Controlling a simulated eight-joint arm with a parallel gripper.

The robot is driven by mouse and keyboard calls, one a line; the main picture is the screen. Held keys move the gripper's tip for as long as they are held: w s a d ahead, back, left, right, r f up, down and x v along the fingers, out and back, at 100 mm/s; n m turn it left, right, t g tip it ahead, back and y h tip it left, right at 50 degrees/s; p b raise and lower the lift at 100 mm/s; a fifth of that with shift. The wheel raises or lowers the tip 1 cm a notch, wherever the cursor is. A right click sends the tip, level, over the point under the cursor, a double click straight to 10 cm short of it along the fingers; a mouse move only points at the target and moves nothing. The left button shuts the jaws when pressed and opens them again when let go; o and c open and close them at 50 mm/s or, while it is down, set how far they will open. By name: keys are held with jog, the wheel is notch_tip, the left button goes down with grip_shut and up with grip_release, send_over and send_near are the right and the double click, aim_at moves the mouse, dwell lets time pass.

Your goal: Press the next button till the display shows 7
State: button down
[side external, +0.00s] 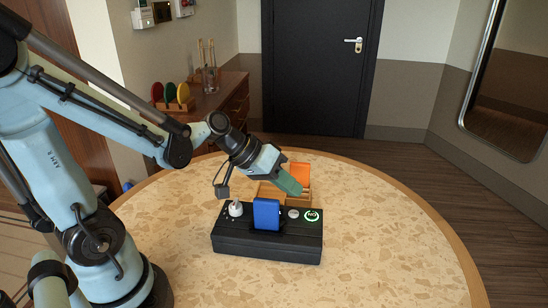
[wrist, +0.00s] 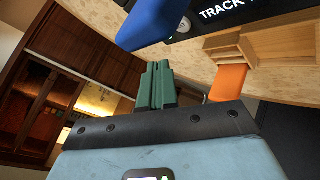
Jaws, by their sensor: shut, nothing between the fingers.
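A black control box (side external: 266,247) stands on the round table. On its top are a white knob (side external: 235,208), an upright blue panel (side external: 266,214), a round silver button (side external: 293,213) and a green-lit ring (side external: 312,215). I cannot tell which is the next button. In the wrist view the blue panel (wrist: 150,24) hides part of the box, and white lettering reading "TRACK" (wrist: 222,13) is cut off by the frame edge. No display number is readable. My gripper (side external: 293,188) is shut and empty, its green fingers behind and above the box near the silver button. The fingertips (wrist: 158,68) also show in the wrist view.
A light wooden tray (side external: 269,192) and an orange piece (side external: 300,172) sit behind the box, close to my gripper. The speckled table (side external: 390,250) is clear to the right and front. A wooden cabinet (side external: 222,105) and a black door (side external: 318,60) stand beyond.

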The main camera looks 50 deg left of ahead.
aim_at(289, 213)
jog(key=shift+r, duration=0.85)
jog(key=shift+f, duration=0.15)
jog(key=shift+f, duration=0.75)
jog(key=shift+w+r, duration=0.1)
jog(key=shift+r, duration=2.8)
